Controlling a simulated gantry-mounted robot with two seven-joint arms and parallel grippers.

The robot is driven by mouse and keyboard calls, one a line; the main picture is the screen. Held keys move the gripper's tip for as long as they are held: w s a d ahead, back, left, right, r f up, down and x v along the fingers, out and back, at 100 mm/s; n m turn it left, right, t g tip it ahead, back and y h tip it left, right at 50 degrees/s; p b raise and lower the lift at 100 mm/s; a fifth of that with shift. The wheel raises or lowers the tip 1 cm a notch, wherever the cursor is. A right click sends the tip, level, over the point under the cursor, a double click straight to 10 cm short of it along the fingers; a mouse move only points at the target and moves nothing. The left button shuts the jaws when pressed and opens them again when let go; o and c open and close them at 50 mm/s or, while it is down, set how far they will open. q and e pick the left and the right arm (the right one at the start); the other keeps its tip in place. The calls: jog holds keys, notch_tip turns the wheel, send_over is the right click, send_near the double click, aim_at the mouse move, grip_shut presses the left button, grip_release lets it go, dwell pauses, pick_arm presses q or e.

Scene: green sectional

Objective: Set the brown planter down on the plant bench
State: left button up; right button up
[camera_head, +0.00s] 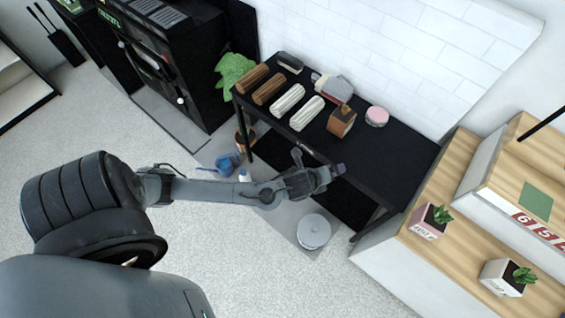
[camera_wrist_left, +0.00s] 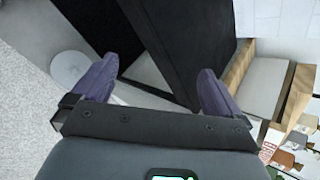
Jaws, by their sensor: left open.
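A brown box-shaped planter (camera_head: 341,123) stands on the black table (camera_head: 390,150), near its front edge in the head view. What is in its top is too small to tell. The wooden-topped plant bench (camera_head: 462,190) is at the right, and part of it shows in the left wrist view (camera_wrist_left: 237,68). My left gripper (camera_head: 338,172) is in front of the table, apart from the planter. In the left wrist view its two fingers (camera_wrist_left: 155,88) are spread and empty, with the black table beyond them. My right gripper is not in view.
A pink planter (camera_head: 431,221) and a white planter (camera_head: 505,278) stand on the bench, with bare wood between them. Brown and pale rolls (camera_head: 289,98) and a pink-topped round item (camera_head: 377,116) share the table. A round white lidded thing (camera_head: 313,231) is on the floor.

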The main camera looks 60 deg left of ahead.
pick_arm(q)
jog(key=s+d+r+n+g+h, duration=0.1)
jog(key=s+d+r+n+g, duration=0.1)
jog(key=s+n, duration=0.8)
jog(key=s+d+r+n+g+h, duration=0.1)
jog(key=s+d+r+n+g, duration=0.1)
jog(key=s+n, duration=0.8)
notch_tip(320, 180, up, 2)
jog(key=shift+d+r+g, duration=0.1)
jog(key=shift+d+g, duration=0.15)
jog(key=shift+g, duration=0.55)
jog(key=shift+w, duration=0.15)
